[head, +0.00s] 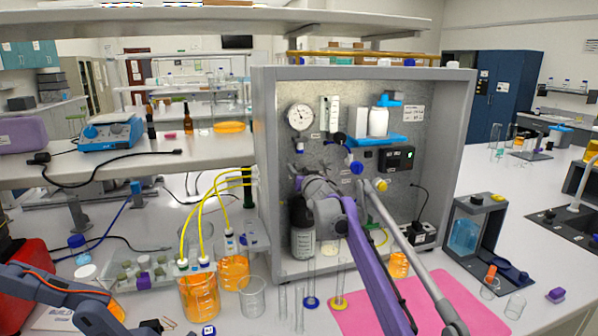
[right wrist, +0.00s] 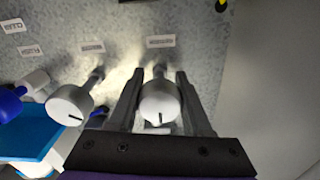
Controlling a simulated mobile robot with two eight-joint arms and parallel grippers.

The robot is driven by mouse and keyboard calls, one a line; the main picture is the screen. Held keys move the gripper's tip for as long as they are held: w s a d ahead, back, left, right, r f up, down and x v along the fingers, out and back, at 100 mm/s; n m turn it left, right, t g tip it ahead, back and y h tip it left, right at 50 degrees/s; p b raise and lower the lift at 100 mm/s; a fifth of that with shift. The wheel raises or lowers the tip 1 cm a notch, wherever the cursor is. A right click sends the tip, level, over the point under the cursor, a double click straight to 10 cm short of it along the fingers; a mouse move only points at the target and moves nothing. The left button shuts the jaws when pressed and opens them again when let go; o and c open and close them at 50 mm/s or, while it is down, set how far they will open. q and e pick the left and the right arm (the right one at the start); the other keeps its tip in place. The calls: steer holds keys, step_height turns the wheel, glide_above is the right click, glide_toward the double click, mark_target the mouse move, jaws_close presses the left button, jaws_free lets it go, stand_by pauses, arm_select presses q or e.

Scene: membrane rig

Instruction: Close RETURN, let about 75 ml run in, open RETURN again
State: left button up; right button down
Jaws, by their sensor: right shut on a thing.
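The membrane rig (head: 262,130) is a grey open-fronted cabinet with a gauge (head: 299,117) on its back panel. My right gripper (head: 312,184) reaches in front of the panel. In the right wrist view my right gripper (right wrist: 159,98) is shut on a round white knob (right wrist: 161,106) with a dark mark line. A second white knob (right wrist: 70,106) is to its left. The label by the held knob (right wrist: 161,41) is too small to read, so I cannot tell which is RETURN. My left forearm shows at lower left; its gripper is out of view.
Beakers of orange liquid (head: 201,299) with yellow tubes stand left of the rig, beside an empty beaker (head: 252,297). Tall cylinders (head: 339,302) stand in front of it. A pink mat (head: 465,308) lies at right, near a framed stand with a blue vessel (head: 465,236).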

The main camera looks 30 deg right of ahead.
stand_by(0.4)
steer(key=shift+c, duration=1.7)
jaws_free()
steer(key=shift+s+a, duration=0.1)
steer(key=shift+s, duration=0.45)
steer(key=b+v, duration=0.2)
steer(key=v, duration=0.7)
steer(key=shift+s+a, duration=0.15)
steer(key=shift+s, duration=0.15)
